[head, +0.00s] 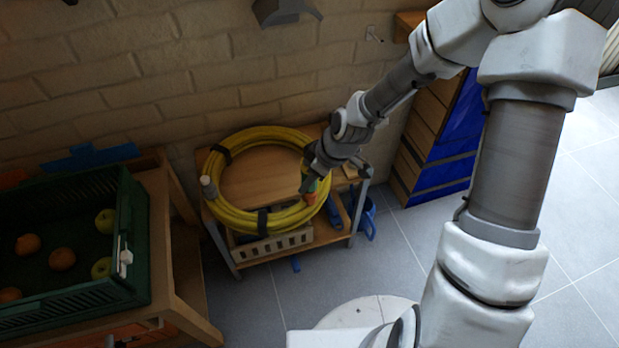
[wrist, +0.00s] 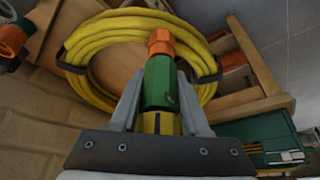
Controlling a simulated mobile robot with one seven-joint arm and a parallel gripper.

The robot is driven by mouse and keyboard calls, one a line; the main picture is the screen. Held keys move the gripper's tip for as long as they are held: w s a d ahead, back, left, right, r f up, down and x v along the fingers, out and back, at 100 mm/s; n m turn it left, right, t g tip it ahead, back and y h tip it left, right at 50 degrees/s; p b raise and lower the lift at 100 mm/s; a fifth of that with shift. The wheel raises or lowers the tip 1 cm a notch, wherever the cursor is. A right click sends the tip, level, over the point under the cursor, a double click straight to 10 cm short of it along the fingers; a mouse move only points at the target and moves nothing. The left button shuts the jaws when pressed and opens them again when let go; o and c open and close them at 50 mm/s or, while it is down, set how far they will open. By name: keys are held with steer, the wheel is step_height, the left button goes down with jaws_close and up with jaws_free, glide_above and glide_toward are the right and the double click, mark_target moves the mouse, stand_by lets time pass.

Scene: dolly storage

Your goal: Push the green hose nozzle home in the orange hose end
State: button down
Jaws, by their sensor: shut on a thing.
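My gripper (wrist: 159,98) is shut on the green hose nozzle (wrist: 158,82), with one finger on each side of it. The nozzle has a yellow and black rear part near the gripper's base. The orange hose end (wrist: 160,41) sits in line at the nozzle's far tip, and no gap shows between them; how deep the nozzle sits in it I cannot tell. In the head view my gripper (head: 310,172) is over the right side of the coiled yellow hose (head: 238,218), with the orange hose end (head: 310,198) just below. The nozzle is mostly hidden there.
The coil, bound with black straps, lies on a small wooden trolley (head: 357,172) against the brick wall. A slatted beige crate (head: 270,248) is on its lower shelf. A green crate of fruit (head: 130,235) stands on a table at left. Grey floor is free at right.

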steer(key=shift+c, duration=1.5)
jaws_free()
steer(key=shift+r, duration=0.1)
steer(key=p+v, duration=0.9)
steer(key=v, duration=0.8)
steer(key=shift+r, duration=0.15)
